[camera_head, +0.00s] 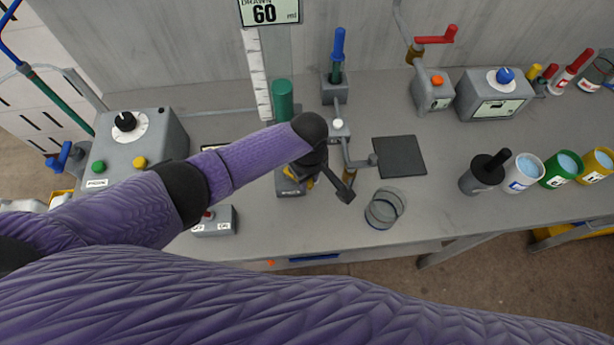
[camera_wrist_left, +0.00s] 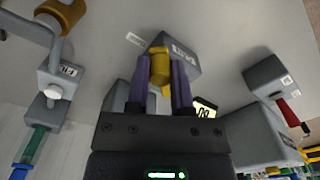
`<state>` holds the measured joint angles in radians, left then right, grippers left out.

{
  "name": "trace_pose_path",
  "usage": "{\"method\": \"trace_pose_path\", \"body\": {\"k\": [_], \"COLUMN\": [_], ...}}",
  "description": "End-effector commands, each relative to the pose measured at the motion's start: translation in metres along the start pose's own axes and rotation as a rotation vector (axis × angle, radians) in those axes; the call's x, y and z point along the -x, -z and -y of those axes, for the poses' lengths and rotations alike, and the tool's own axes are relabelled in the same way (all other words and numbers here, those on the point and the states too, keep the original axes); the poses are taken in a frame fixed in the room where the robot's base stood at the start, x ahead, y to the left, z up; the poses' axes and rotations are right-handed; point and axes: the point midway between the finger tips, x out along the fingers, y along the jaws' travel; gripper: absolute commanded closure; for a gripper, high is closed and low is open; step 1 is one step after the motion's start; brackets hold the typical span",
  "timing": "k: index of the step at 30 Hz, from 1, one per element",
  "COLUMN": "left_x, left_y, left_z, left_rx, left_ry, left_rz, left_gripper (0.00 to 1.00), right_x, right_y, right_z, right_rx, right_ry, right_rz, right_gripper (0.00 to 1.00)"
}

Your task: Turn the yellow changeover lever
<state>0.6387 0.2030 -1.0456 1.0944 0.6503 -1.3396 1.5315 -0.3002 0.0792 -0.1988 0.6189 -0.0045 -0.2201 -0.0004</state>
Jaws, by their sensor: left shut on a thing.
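The yellow changeover lever (camera_wrist_left: 160,67) stands on a grey block (camera_wrist_left: 183,50) with a printed label in the left wrist view. My left gripper (camera_wrist_left: 160,78) is shut on the lever, with one purple finger on each side of it. In the head view, my left gripper (camera_head: 318,176) is over the grey block (camera_head: 288,185) near the middle of the bench. Only a little yellow shows there; my wrist and gripper hide most of the lever. My right gripper is not in view.
A glass beaker (camera_head: 384,209) and a dark square pad (camera_head: 399,157) are right of the gripper. A green cylinder (camera_head: 283,100) and a blue-handled valve (camera_head: 338,50) stand behind. A grey control box (camera_head: 138,142) is at left. Paint cups (camera_head: 523,174) stand at right.

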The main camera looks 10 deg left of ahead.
Motion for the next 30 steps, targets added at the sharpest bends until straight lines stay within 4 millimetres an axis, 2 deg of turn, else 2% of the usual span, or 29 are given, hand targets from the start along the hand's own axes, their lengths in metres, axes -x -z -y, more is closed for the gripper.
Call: {"method": "trace_pose_path", "body": {"k": [8,17,25,30], "left_x": [-0.002,0.000,-0.002,0.000], "left_y": [0.006,0.007,0.015,0.016], "left_z": [-0.011,-0.012,-0.022,-0.023], "left_rx": [0.001,0.001,0.001,0.001], "left_ry": [0.001,0.002,0.001,0.003], "left_rz": [0.000,0.000,0.000,0.000], "left_gripper": [0.93,0.93,0.92,0.92], "right_x": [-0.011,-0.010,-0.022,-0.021], "right_y": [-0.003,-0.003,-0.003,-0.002], "right_z": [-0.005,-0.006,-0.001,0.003], "right_rx": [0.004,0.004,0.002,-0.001], "right_ry": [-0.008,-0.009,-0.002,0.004], "right_rz": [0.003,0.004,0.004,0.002], "right_gripper": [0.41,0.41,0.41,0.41]}}
